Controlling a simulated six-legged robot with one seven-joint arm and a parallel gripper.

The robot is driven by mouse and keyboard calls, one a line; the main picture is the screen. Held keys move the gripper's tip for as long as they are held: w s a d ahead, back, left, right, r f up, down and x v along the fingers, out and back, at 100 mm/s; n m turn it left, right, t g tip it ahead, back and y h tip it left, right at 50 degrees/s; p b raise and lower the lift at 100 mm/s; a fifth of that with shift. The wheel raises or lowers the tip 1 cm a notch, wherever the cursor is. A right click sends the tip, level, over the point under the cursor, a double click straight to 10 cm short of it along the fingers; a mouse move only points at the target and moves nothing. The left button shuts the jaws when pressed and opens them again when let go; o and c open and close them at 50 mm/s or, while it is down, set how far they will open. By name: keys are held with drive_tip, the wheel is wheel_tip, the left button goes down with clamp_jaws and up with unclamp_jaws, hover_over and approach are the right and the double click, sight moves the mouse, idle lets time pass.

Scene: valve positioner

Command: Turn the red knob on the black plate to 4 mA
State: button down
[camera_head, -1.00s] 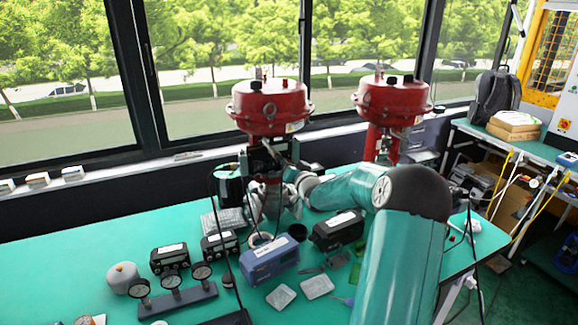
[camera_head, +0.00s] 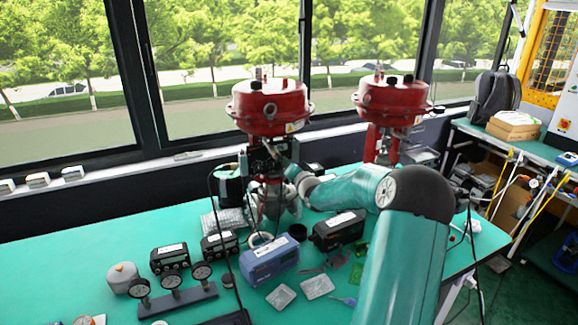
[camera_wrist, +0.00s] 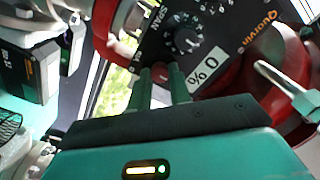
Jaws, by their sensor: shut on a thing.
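In the wrist view, the black plate (camera_wrist: 215,22) stands tilted in the picture, with white print, a "0 %" label and a round dial (camera_wrist: 186,40). The small red knob (camera_wrist: 159,70) is at the plate's lower edge in that view. My gripper (camera_wrist: 161,77) has its two teal fingers on either side of the knob and is shut on it. The fingers cover part of the knob, and I cannot read a pointer or mA mark on it. In the head view, my wrist (camera_head: 297,176) reaches to the valve under the left red actuator (camera_head: 268,107); the knob is not discernible there.
A silver bolt-like rod (camera_wrist: 285,88) juts out right of the plate in the wrist view. In the head view, a second red actuator (camera_head: 392,100) stands to the right. A blue box (camera_head: 268,260), a black box (camera_head: 338,231) and gauges (camera_head: 172,280) stand on the green table (camera_head: 70,255).

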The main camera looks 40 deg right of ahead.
drive_tip(key=c, duration=1.3)
unclamp_jaws()
drive_tip(key=v, duration=1.3)
drive_tip(key=shift+s+a, duration=0.15)
drive_tip(key=shift+s, duration=0.2)
drive_tip(key=shift+a, duration=0.1)
drive_tip(key=a+r+n+g, duration=0.3)
drive_tip(key=a+n+g, duration=0.3)
drive_tip(key=a, duration=1.2)
drive_tip(key=s+a+n+g+y, duration=0.1)
drive_tip(key=s+a+n+g, duration=0.1)
drive_tip(key=s+a, duration=0.5)
drive_tip(key=s+a+n+g+y, duration=0.2)
drive_tip(key=s+a, duration=0.5)
drive_tip(key=s+a+r+n+g+y, duration=0.1)
drive_tip(key=s+a+n+y, duration=0.1)
drive_tip(key=s+a, duration=0.5)
drive_tip(key=shift+s+g, duration=0.35)
drive_tip(key=shift+g, duration=0.05)
